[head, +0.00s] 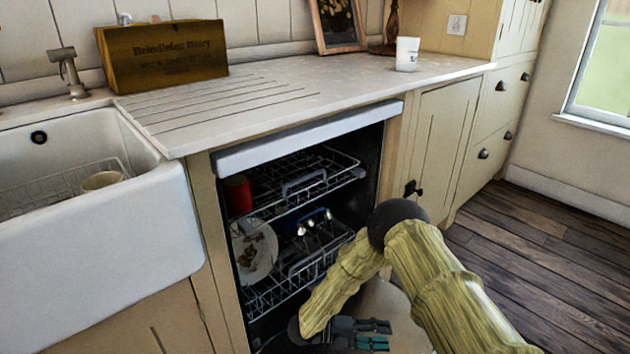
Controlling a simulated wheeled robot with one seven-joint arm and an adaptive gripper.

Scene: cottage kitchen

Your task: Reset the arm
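My arm, in a yellow-green ribbed sleeve, reaches across the lower right of the head view and bends down in front of the dishwasher. My gripper (378,335) is low at the bottom edge, beside the open dishwasher (310,133). Its dark, teal-padded fingers point right, with a gap between them and nothing seen in it. Part of the gripper is cut off by the frame.
The dishwasher racks hold a red cup (237,195), a dirty plate (257,252) and other dishes. A white cup (407,54), wooden box (163,56) and picture frame (338,25) stand on the counter. The sink (95,240) holds a bowl (101,181). Floor (560,245) at right is clear.

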